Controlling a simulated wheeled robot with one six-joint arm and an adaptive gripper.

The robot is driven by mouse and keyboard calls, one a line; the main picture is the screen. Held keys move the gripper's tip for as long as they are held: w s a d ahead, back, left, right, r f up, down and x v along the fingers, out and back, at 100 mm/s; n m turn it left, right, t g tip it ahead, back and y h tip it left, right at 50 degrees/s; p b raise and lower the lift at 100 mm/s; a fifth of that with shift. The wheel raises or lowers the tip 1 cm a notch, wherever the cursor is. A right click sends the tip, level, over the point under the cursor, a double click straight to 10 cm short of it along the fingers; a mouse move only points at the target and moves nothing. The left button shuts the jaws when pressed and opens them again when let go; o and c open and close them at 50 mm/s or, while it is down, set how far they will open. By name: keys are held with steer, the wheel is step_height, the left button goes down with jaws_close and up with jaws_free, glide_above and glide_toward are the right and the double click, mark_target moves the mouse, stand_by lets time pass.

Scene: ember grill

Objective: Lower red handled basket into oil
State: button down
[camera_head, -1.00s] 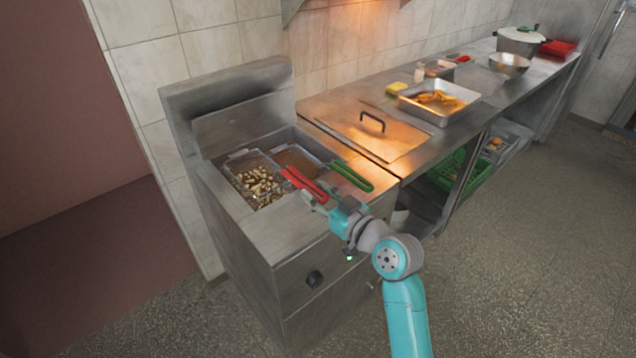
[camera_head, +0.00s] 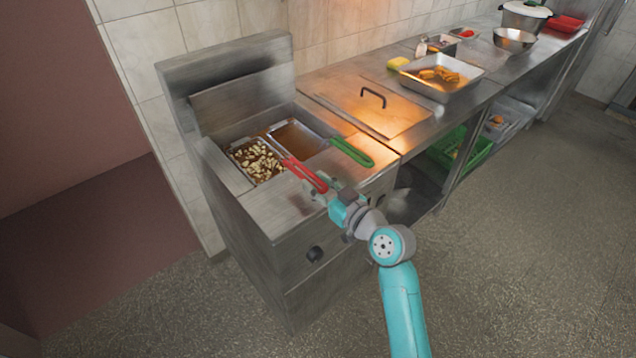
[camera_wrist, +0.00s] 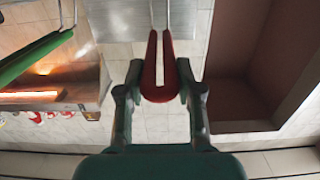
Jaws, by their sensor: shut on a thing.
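The red handle (camera_head: 305,174) belongs to a wire basket (camera_head: 257,160) holding pale chunks of food. The basket is inside the left well of the steel fryer, and the food lies in brown oil. The basket's mesh is mostly hidden. My gripper (camera_head: 322,190) is shut on the outer end of the red handle, in front of the fryer. In the wrist view, the red handle (camera_wrist: 161,70) lies between the two fingers of my gripper (camera_wrist: 160,92). The right well shows brown oil (camera_head: 295,138).
A green handle (camera_head: 352,152) sticks out close to the right of the red one. A lid with a black grip (camera_head: 373,97) covers the counter section beside the fryer. A metal tray of orange food (camera_head: 440,77) stands farther right. The floor in front is clear.

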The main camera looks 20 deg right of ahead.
steer(key=shift+f, duration=0.2)
steer(key=c, duration=0.8)
jaws_free()
steer(key=shift+o, duration=0.6)
steer(key=shift+f, duration=0.15)
